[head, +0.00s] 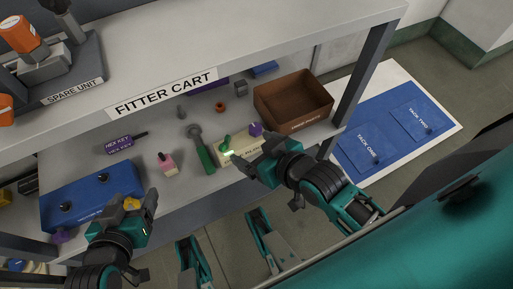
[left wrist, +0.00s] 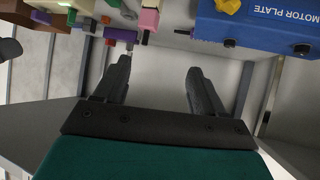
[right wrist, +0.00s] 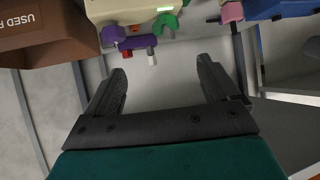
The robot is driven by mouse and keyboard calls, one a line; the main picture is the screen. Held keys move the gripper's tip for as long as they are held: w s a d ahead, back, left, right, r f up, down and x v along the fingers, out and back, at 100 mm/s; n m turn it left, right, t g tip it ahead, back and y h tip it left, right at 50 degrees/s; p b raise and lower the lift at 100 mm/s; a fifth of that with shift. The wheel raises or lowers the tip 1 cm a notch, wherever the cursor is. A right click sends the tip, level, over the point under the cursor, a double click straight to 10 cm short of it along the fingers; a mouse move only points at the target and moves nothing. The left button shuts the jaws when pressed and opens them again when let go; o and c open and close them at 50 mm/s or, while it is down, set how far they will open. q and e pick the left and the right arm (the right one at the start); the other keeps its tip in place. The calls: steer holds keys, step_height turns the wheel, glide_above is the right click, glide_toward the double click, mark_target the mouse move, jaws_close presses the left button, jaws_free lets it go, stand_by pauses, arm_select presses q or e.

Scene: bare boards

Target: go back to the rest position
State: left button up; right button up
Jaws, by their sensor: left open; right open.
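My left gripper (head: 130,205) is open and empty in front of the cart's front edge, near the blue motor plate (head: 75,198). In the left wrist view its two fingers (left wrist: 159,66) stand apart with nothing between them, and the motor plate (left wrist: 262,25) lies beyond. My right gripper (head: 250,155) is open and appears in front of the cream block (head: 228,150). In the right wrist view its fingers (right wrist: 161,65) are apart with only bare surface between them. A purple piece (right wrist: 138,43) and the cream block (right wrist: 135,10) lie beyond the tips.
The fitter cart (head: 290,60) has an upper shelf above the lower one. A brown bin (head: 292,103) stands at the lower shelf's right. Blue mats (head: 390,125) lie at right.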

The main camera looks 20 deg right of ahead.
steer(key=shift+s+f, duration=0.1)
arm_select(q)
steer(key=s+a+r+y+p, duration=0.1)
steer(key=a+r+p, duration=0.3)
steer(key=r+p, duration=0.9)
steer(key=shift+s+r+p, duration=0.15)
steer(key=shift+s+p, duration=0.3)
steer(key=shift+p, duration=2.85)
arm_select(e)
steer(key=s+d+r+h, duration=0.1)
steer(key=d+r, duration=0.3)
steer(key=r, duration=0.9)
steer(key=shift+s+r, duration=0.2)
steer(key=shift+s, duration=0.3)
